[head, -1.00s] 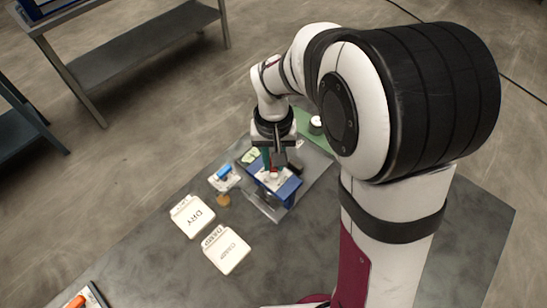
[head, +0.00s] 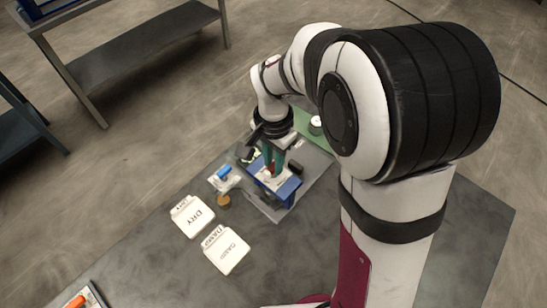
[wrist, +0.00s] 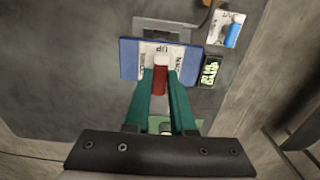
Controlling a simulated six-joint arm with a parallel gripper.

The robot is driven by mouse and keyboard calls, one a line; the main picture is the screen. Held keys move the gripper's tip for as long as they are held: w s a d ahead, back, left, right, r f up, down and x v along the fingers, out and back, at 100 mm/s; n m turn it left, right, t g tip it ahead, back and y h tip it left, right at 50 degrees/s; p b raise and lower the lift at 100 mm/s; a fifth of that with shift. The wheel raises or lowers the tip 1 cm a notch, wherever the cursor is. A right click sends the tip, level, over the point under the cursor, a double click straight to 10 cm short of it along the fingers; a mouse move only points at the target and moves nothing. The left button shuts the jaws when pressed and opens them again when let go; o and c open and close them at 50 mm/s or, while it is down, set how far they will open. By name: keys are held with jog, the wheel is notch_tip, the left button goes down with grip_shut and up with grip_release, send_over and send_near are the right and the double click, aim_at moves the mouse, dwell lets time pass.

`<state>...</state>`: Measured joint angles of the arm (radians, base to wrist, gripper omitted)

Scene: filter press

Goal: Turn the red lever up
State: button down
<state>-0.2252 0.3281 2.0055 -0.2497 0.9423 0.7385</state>
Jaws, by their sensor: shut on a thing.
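The red lever (wrist: 160,79) shows in the wrist view between my green fingers, in front of a blue block (wrist: 129,59) with a white label reading "UP". My gripper (wrist: 161,72) is shut on the lever, one finger on each side. In the head view my gripper (head: 271,169) reaches down to the blue block (head: 284,190); there the fingers and wrist mostly hide the lever. I cannot tell the lever's exact angle.
A blue switch (head: 224,172) on a white plate and a brown disc (head: 223,200) lie left of the block. A black part (head: 296,167) stands close behind it. The table's front right is clear.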

aim_at(273, 165)
dwell(0.4)
jog(key=c, duration=0.8)
grip_release()
jog(key=shift+o, duration=0.2)
jog(key=shift+r, duration=0.1)
notch_tip(273, 165, up, 16)
